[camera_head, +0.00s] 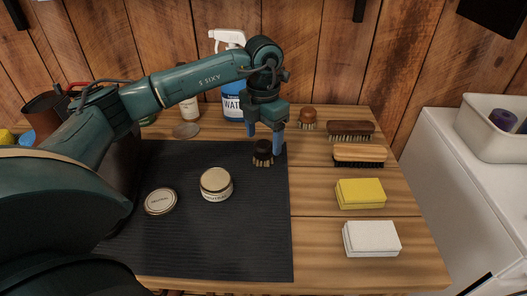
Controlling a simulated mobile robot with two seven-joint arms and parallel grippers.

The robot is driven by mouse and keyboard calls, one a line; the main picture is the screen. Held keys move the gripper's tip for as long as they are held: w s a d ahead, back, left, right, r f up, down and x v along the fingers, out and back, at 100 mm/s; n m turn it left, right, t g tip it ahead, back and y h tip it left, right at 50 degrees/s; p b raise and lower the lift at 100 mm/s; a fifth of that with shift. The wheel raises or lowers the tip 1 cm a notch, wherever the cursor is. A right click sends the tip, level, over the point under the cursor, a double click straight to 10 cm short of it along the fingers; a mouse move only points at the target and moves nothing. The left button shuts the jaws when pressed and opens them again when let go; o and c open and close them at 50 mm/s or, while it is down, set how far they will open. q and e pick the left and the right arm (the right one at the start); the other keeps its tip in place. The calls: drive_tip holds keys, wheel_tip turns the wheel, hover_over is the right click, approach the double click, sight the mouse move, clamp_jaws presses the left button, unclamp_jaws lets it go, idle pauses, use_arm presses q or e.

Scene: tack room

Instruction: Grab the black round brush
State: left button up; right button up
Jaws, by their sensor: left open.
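The black round brush (263,154) stands upright on the dark mat (240,240), near the mat's back right corner, with its pale bristles down. My left gripper (265,143) points down over it and is open. One blue finger is behind and left of the brush, the other at its right. Whether the fingers touch the brush cannot be told. My right gripper is not in view.
A spray bottle (231,99) stands behind my gripper. A brown round brush (307,119), two long brushes (351,130), a yellow sponge (361,194) and a white sponge (371,239) lie to the right. An open tin (216,186) and its lid (160,201) are on the mat.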

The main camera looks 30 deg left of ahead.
sight(263, 144)
use_arm(q)
wheel_tip(263, 144, down, 4)
drive_tip(key=shift+w+a+f, duration=0.1)
drive_tip(key=shift+f, duration=0.1)
drive_tip(key=shift+c, duration=0.2)
drive_tip(key=c, duration=1)
